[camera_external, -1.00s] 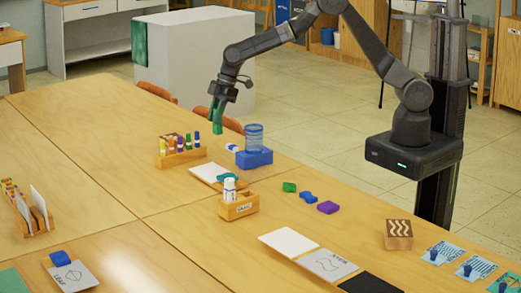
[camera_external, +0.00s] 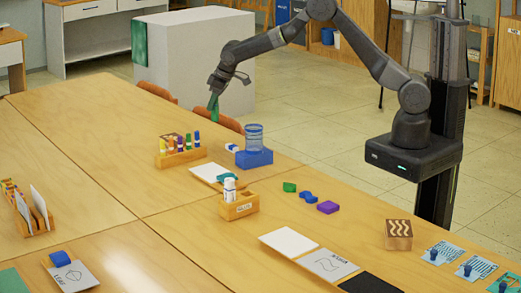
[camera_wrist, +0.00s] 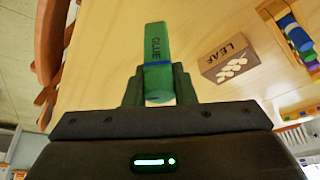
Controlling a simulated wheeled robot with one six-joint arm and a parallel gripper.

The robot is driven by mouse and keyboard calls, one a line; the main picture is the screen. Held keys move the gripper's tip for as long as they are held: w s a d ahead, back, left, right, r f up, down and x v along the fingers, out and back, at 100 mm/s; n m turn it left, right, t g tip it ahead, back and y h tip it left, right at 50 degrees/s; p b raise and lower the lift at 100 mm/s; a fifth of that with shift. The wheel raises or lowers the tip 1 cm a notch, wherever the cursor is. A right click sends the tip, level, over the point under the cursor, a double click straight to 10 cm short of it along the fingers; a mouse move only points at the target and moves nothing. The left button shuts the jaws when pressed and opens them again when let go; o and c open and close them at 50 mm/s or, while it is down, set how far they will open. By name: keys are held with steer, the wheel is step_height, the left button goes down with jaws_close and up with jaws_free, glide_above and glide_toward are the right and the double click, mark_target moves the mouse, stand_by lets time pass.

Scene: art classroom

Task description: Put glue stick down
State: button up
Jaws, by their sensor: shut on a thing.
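My gripper (camera_external: 215,85) is shut on a green glue stick (camera_external: 213,103) and holds it above the far part of the table, left of the blue mesh cup. In the wrist view my gripper (camera_wrist: 157,86) has a finger on each side of the glue stick (camera_wrist: 155,45), whose dark label reads GLUE. A small wooden box (camera_external: 238,207) with white, teal-capped sticks (camera_external: 229,189) stands near the table's middle. Its front label is too small to read surely.
A marker rack (camera_external: 182,158) and a blue mesh cup (camera_external: 254,138) on a blue base stand near my gripper. A LEAF block (camera_wrist: 229,59) lies right of the stick in the wrist view. Chairs (camera_external: 157,92) line the far edge. The table's left side has clear room.

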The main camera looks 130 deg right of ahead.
mark_target(214, 116)
steer(key=shift+f, duration=3.05)
steer(key=shift+f, duration=0.15)
steer(key=o, duration=1)
steer(key=shift+a+r, duration=0.1)
steer(key=shift+r, duration=0.3)
steer(key=v, duration=1.1)
steer(key=shift+s+a+r, duration=0.15)
steer(key=shift+r, duration=0.1)
steer(key=shift+f, duration=0.1)
